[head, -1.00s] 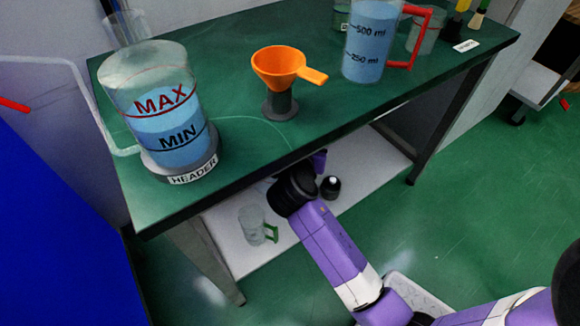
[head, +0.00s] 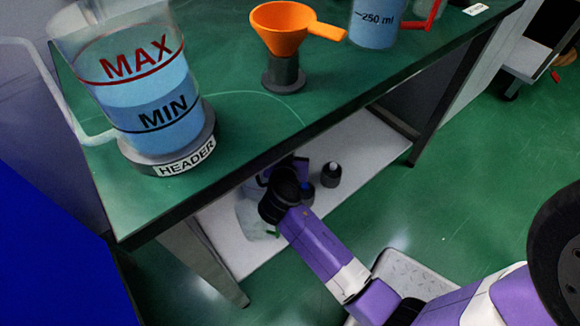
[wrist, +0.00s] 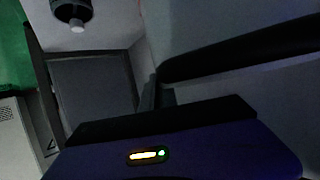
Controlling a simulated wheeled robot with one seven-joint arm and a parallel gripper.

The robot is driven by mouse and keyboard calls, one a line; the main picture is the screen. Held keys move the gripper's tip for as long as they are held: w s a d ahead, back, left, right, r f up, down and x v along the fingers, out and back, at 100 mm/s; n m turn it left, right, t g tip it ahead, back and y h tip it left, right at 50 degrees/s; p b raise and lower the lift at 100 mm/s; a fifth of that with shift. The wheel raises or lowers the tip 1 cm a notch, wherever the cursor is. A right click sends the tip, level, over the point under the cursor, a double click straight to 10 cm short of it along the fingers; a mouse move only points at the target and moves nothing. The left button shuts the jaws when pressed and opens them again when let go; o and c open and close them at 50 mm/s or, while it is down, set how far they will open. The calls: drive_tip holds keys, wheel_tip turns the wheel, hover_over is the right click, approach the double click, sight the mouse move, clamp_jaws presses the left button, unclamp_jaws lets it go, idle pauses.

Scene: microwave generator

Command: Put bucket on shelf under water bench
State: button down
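The water bench (head: 250,105) has a green top, and its white lower shelf (head: 365,150) shows beneath it. My purple arm reaches in under the bench's front edge in the head view. The black wrist joint hides most of my gripper (head: 276,168), whose fingers I cannot make out. In the wrist view the purple gripper body fills the bottom, with a dark bar at the upper right that I cannot identify. I cannot pick out a bucket for certain in either view. Whether the gripper is open or holds anything is not clear.
A clear jug (head: 247,215) with a green handle stands on the shelf, partly hidden by my arm. A dark bottle (head: 331,175) stands right of my wrist. The HEADER vessel (head: 150,85), orange funnel (head: 284,30) and measuring jug (head: 375,25) are above. The right shelf end looks clear.

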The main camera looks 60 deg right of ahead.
drive_tip(key=shift+f+b, duration=1.35)
drive_tip(key=shift+f, duration=1.7)
drive_tip(key=shift+r, duration=0.1)
drive_tip(key=c, duration=2.1)
unclamp_jaws()
drive_tip(key=shift+f, duration=0.25)
drive_tip(key=o, duration=0.4)
drive_tip(key=shift+r, duration=0.1)
